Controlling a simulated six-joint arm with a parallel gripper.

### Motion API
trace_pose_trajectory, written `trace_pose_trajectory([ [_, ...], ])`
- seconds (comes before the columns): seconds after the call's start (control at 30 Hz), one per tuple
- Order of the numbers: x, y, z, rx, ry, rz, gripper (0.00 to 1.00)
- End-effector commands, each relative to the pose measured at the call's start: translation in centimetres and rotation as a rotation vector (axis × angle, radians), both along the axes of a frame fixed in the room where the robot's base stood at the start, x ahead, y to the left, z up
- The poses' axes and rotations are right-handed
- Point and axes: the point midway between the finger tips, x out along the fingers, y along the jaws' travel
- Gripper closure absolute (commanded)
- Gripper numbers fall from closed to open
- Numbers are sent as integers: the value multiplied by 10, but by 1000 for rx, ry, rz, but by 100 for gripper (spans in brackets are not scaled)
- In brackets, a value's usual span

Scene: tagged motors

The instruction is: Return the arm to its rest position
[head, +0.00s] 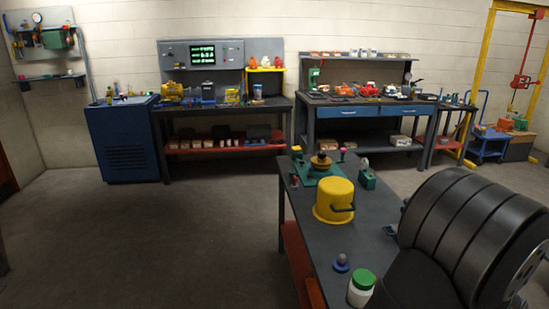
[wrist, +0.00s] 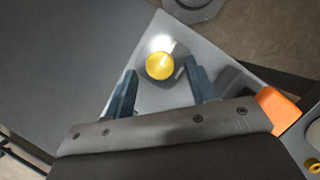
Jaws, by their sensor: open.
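In the wrist view my gripper (wrist: 160,72) has its two blue-grey fingers well apart. Nothing is held between them. A round yellow object (wrist: 159,65) shows in the gap, lying beyond the fingertips on a pale grey surface; I cannot tell its distance. In the head view my dark arm (head: 450,235) fills the lower right, over the workbench (head: 345,240). My gripper is hidden in that view.
On the workbench stand a yellow pot-like housing (head: 333,203), a green-lidded white jar (head: 361,288), a small blue-based knob (head: 341,263) and a green box (head: 366,179). An orange part (wrist: 279,110) lies right of my gripper. Open floor (head: 150,240) lies left.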

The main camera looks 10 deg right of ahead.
Motion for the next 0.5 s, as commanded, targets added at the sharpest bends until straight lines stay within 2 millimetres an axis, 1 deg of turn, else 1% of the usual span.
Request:
trace_pose_trajectory([
  [0.5,29,-28,94,-5,-2,1,48],
])
